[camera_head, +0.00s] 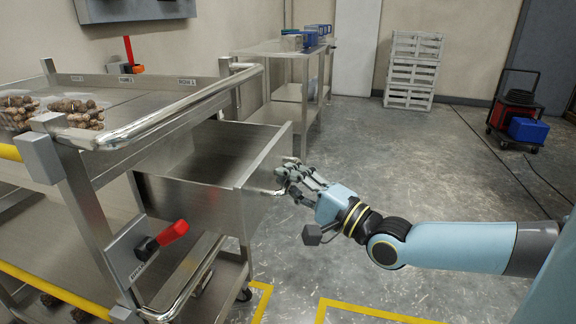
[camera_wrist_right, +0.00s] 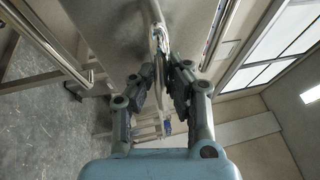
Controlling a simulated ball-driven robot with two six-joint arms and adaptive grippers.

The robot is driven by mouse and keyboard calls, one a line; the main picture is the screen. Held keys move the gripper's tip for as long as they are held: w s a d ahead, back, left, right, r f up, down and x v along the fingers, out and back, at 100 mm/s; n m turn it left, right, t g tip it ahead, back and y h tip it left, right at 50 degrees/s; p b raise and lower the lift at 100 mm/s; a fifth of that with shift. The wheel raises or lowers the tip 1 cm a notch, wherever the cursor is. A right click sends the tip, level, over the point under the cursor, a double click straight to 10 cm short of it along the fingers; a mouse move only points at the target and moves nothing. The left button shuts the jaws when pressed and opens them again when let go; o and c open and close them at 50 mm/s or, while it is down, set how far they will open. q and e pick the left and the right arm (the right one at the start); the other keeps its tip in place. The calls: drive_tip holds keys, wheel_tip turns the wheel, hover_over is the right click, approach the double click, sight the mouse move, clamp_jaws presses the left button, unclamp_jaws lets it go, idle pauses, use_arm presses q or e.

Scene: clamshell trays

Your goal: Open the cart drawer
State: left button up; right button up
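The cart drawer (camera_head: 190,192) is a grey metal box pulled well out of the right side of the steel cart (camera_head: 95,190). Its inside looks empty. My right gripper (camera_head: 284,178) is at the drawer's front panel, on the outer face. In the right wrist view, the curved metal drawer handle (camera_wrist_right: 158,38) runs between the two fingers of the right gripper (camera_wrist_right: 166,75), which look closed around it. The fingers partly hide the handle in the head view. My left gripper is not in view.
The cart's rail (camera_head: 180,110) runs above the drawer. A red-handled lever (camera_head: 172,232) is on the cart's near end. Clear trays of brown items (camera_head: 75,110) lie on the cart top. A second table (camera_head: 295,55) stands behind. Floor to the right is largely clear.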

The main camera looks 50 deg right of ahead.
drive_tip(key=o, duration=0.4)
drive_tip(key=shift+o, duration=0.3)
drive_tip(key=s+f, duration=0.2)
drive_tip(key=s, duration=0.9)
drive_tip(key=shift+s, duration=0.4)
